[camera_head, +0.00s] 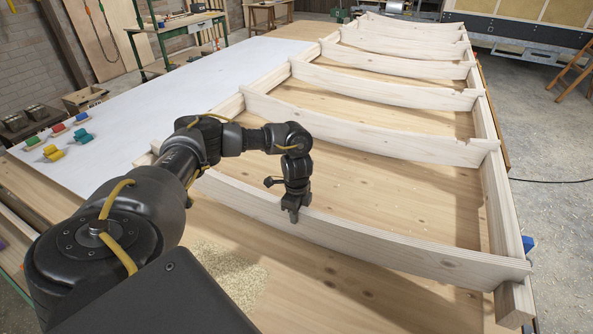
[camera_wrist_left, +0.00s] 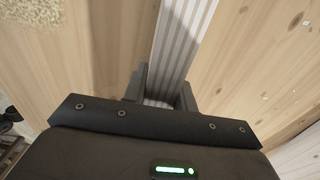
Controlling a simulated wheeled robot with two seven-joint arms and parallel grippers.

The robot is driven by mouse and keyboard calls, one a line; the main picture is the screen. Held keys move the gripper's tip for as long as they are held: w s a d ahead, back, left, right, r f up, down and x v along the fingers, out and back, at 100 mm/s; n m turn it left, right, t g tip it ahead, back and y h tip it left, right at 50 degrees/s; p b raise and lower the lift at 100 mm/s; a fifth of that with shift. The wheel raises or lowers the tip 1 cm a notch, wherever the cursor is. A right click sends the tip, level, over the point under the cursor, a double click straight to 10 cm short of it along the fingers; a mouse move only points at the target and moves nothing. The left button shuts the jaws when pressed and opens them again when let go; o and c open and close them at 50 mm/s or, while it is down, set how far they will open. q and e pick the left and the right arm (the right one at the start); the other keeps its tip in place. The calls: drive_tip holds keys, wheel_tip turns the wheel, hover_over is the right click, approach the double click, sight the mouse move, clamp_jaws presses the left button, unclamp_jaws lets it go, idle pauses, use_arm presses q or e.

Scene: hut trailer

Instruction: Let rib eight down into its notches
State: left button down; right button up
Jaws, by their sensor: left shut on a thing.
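Rib eight, as I take the nearest long pale plywood rib (camera_head: 390,254) to be, spans the frame crosswise. My left gripper (camera_head: 293,212) points down and is shut on its upper edge, left of the rib's middle. In the left wrist view the rib's layered edge (camera_wrist_left: 182,45) runs between the two jaws (camera_wrist_left: 160,95). The rib's right end lies across the right side rail (camera_head: 503,205), near that rail's front end. I cannot tell how deep it sits in the notch. Its left end is partly hidden behind my left arm. My right gripper is out of view.
Several more ribs (camera_head: 365,132) cross the frame behind, between the two rails, over a wooden deck (camera_head: 370,190). Sawdust (camera_head: 232,272) lies on the board in front. Coloured clamps (camera_head: 53,152) lie on the white sheet (camera_head: 150,110) at left. The floor at right is mostly clear.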

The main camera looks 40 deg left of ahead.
use_arm(q)
drive_tip(key=c, duration=1.1)
unclamp_jaws()
drive_tip(key=shift+d, duration=0.1)
drive_tip(key=shift+o, duration=0.3)
drive_tip(key=shift+s+f, duration=0.1)
wheel_tip(320, 180, up, 11)
drive_tip(key=shift+r+p, duration=0.1)
drive_tip(key=shift+p, duration=0.75)
